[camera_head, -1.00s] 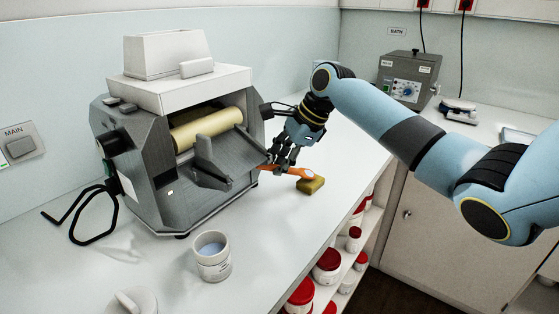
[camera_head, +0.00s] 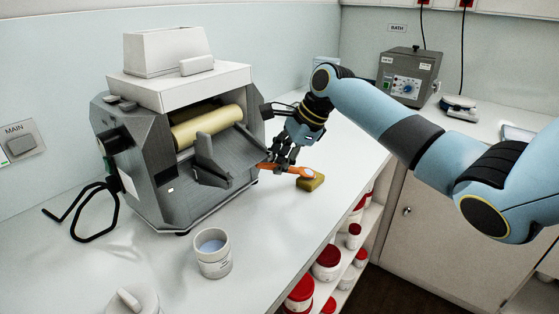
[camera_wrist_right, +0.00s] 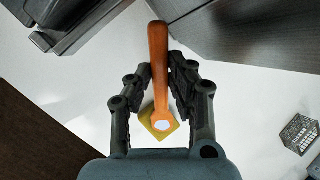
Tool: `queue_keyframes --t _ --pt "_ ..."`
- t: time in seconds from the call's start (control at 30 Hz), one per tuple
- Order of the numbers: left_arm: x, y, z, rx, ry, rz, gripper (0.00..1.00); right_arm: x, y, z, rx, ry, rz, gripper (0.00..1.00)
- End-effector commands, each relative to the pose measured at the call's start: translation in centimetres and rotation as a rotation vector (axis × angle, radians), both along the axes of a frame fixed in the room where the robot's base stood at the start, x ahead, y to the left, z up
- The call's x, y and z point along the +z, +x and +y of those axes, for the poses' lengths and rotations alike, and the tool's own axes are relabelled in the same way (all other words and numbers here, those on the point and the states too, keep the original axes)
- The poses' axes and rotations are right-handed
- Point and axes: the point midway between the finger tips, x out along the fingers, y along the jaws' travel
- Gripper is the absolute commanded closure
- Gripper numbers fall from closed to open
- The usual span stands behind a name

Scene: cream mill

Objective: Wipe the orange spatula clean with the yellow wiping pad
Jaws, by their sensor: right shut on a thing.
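The orange spatula (camera_head: 298,170) is held between the fingers of my right gripper (camera_head: 278,164), beside the mill's front right corner. In the right wrist view my gripper (camera_wrist_right: 160,62) is shut on the spatula (camera_wrist_right: 160,88), whose broad end has a white patch. The yellow wiping pad (camera_head: 311,185) lies on the counter, right under the spatula's broad end. It also shows behind that end in the right wrist view (camera_wrist_right: 148,119). I cannot tell whether spatula and pad touch. My left gripper is not in view.
The grey mill (camera_head: 167,190) with cream rollers stands close left of the gripper. A white cup (camera_head: 213,262) of bluish content is in front of it. A grey bath unit (camera_head: 409,77) stands at the back right. The counter edge drops to shelves of red-lidded jars (camera_head: 328,258).

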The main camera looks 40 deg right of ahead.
Motion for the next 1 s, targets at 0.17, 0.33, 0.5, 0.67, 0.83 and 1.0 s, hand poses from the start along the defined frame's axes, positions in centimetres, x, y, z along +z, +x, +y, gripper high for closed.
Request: queue_keyframes --t 0.17,0.33,0.5,0.67,0.83,1.0 --pt "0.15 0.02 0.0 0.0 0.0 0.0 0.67 0.01 0.0 0.02 0.0 0.0 0.0 1.0" --pt "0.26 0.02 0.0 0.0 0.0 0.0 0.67 -0.01 0.0 0.02 0.0 0.0 0.0 1.0" --pt "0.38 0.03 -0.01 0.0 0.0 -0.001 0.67 -0.02 0.0 0.01 0.0 0.0 0.0 1.0" --pt "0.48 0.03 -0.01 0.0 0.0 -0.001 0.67 -0.04 -0.01 0.01 0.0 0.0 0.0 1.0" --pt "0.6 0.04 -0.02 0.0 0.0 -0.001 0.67 -0.06 -0.02 0.01 0.0 0.001 0.001 1.0" --pt "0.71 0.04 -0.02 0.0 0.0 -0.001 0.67 -0.08 -0.03 0.01 0.0 0.001 0.001 1.0"
